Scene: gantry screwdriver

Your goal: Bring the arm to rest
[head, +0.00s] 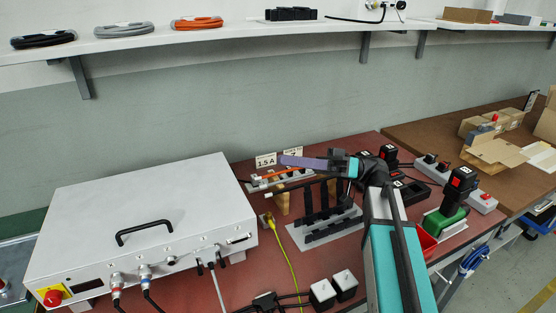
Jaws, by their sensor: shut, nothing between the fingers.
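My arm reaches in from the bottom right, teal and dark grey, over the red-brown bench (196,296). My gripper (284,161) is at the arm's far end, pointing left, with purple-grey fingers. It is shut and empty, above a rack of tools near the two small labels, one reading 1.5 A (266,161). A thin orange-and-black tool (272,177) lies on the rack just below the fingers, seemingly apart from them. A black holder with upright slots (325,208) stands on a light plate below the wrist.
A large white control box (145,235) with a black handle fills the left of the bench. A green-and-black tool (448,215) and a grey power strip (470,190) stand at right. A shelf (240,36) with coiled cables runs above. Black-and-white blocks (333,289) lie in front.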

